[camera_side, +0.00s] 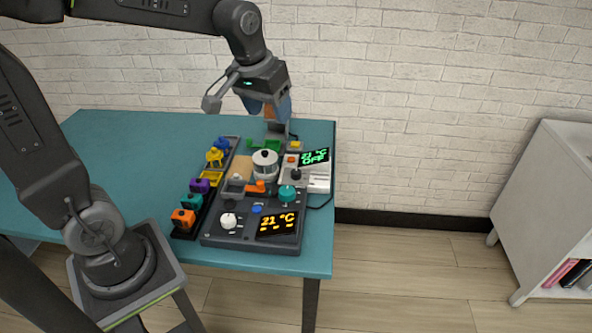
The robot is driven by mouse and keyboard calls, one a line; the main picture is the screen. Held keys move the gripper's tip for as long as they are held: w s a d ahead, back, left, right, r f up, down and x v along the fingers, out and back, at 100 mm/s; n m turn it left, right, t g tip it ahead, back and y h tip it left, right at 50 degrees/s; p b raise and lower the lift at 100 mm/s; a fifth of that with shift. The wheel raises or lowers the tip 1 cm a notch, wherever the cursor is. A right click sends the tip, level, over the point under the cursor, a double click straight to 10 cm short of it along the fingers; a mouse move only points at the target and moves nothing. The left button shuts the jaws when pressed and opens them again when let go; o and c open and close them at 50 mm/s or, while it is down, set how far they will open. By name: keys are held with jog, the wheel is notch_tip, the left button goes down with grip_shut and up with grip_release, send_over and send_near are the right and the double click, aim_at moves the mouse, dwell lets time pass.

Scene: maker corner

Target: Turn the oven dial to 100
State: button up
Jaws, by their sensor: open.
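A dark control board (218,238) lies on the teal table. At its front is a round white dial (228,221), upright, with an orange display (277,223) to its right reading 21 °C. A teal knob (287,193) stands behind that display. Further back, a green display (314,157) reads 21 °C OFF, with a small black knob (296,174) in front of it. I cannot tell from labels which dial is the oven's; the dial markings are too small to read. My gripper (277,128) is open, pointing down over the board's back end, apart from the white dial and teal knob.
A silver-white pot (265,163) stands mid-board, with an orange handle-like part (256,187) in front. A row of coloured pieces, including an orange block (183,219), lines the left. The table's left side (125,165) is clear. A white shelf (550,190) stands far right.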

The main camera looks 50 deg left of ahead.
jog(key=w+a+f+n+g, duration=0.25)
jog(key=w+a+f, duration=0.35)
jog(key=w+f, duration=0.3)
jog(key=n, duration=0.3)
send_over(296, 171)
notch_tip(296, 171, down, 8)
jog(key=r, duration=0.1)
jog(key=shift+g, duration=0.35)
notch_tip(296, 171, down, 15)
jog(key=shift+d+r, duration=0.1)
jog(key=shift+r, duration=0.1)
jog(key=shift+c, duration=0.3)
jog(key=c, duration=0.9)
jog(key=shift+o, duration=0.2)
jog(key=shift+m, duration=0.25)
